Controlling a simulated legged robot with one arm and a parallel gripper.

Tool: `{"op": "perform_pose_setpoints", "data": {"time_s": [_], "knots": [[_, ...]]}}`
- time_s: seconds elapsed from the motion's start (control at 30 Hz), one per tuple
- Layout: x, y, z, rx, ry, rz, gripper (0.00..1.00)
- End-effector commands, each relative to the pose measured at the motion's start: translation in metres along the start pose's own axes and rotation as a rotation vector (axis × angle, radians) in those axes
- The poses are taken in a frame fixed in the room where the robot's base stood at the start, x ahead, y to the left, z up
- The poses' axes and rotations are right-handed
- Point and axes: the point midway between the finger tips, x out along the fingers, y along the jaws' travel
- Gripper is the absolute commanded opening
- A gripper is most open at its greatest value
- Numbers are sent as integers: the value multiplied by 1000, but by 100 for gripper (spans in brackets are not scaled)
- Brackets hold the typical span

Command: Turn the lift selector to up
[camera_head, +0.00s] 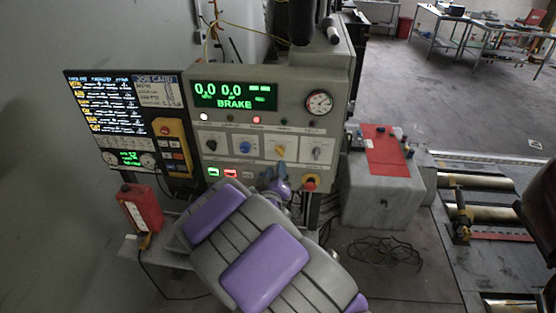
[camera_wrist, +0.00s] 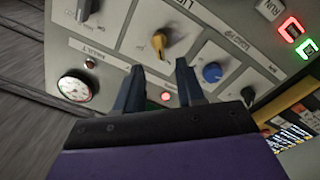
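A yellow selector knob (camera_head: 280,152) sits on the grey control panel, third from the left in a row of knobs. In the wrist view the yellow knob (camera_wrist: 159,43) shows just beyond my fingertips, with a partly cut-off, inverted label near it that seems to start with "LI". Its pointer setting is hard to read. My gripper (camera_wrist: 158,68) is open, its two dark fingers apart with nothing between them, and seems short of the knob. In the head view my gripper (camera_head: 270,180) is in front of the panel, below the yellow knob, partly hidden by my purple-and-grey arm.
A blue knob (camera_wrist: 212,72) is close beside my right finger in the wrist view. A red light (camera_wrist: 165,96) shows between the fingers. A silver knob (camera_head: 317,153), emergency stop (camera_head: 310,182) and gauge (camera_head: 319,103) are nearby on the panel. A red can (camera_head: 140,208) stands at left.

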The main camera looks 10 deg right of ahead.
Motion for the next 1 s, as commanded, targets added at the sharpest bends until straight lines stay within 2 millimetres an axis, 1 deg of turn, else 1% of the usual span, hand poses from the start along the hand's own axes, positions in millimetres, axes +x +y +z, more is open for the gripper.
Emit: {"op": "perform_pose_setpoints", "data": {"time_s": [0.03,0.3,0.5,0.7,1.0], "knots": [[8,1,0,-1,-1,1,38],[45,1,0,-1,0,2,38],[69,0,0,-1,0,1,38],[80,0,-2,0,3,1,38],[80,0,-2,-1,2,-1,37]]}}
